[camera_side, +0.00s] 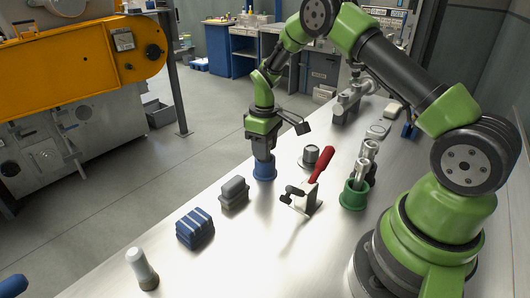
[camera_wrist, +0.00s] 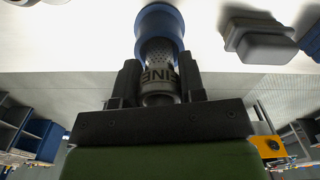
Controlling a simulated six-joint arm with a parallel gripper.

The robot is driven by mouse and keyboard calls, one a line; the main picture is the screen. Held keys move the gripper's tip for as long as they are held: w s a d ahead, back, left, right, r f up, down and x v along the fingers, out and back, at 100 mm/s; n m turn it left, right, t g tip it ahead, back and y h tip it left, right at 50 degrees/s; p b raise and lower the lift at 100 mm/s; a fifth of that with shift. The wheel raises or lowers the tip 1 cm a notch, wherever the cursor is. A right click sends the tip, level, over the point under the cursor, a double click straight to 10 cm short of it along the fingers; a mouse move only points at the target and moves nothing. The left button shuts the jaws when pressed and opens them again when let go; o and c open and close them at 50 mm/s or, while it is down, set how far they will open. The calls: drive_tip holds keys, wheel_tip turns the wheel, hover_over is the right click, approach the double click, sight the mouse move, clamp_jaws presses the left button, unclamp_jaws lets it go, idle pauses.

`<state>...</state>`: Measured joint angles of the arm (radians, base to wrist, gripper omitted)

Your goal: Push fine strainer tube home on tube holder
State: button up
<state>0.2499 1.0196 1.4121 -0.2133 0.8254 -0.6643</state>
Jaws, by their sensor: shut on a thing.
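The fine strainer tube (camera_wrist: 158,58) is a grey perforated metal cylinder with dark lettering, of which "INE" can be read in the wrist view. My gripper (camera_wrist: 158,88) is shut on it, one finger on each side. The tube's far end sits inside the blue tube holder (camera_wrist: 150,22), and the two look in line. In the side view, my gripper (camera_side: 262,156) points straight down over the blue holder (camera_side: 265,171), which stands on the bench near its far edge. The tube is mostly hidden by my gripper there. How deep the tube sits cannot be told.
A grey block (camera_side: 234,190) stands close left of the holder, with a blue striped block (camera_side: 195,228) beyond it. A red-handled clamp (camera_side: 314,178) and a grey round part (camera_side: 314,156) are to the right. A green holder (camera_side: 354,194) with tubes stands farther right.

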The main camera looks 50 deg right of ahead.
wheel_tip(320, 180, up, 10)
drive_tip(key=s+d+r+m, duration=0.1)
drive_tip(key=s+d+m, duration=0.5)
drive_tip(key=s+d, duration=0.3)
drive_tip(key=s+d+m, duration=0.6)
drive_tip(key=s+d, duration=0.4)
drive_tip(key=d, duration=0.4)
drive_tip(key=shift+d+r, duration=0.35)
drive_tip(key=shift+f, duration=2.5)
drive_tip(key=shift+f, duration=2.95)
drive_tip(key=o, duration=1.1)
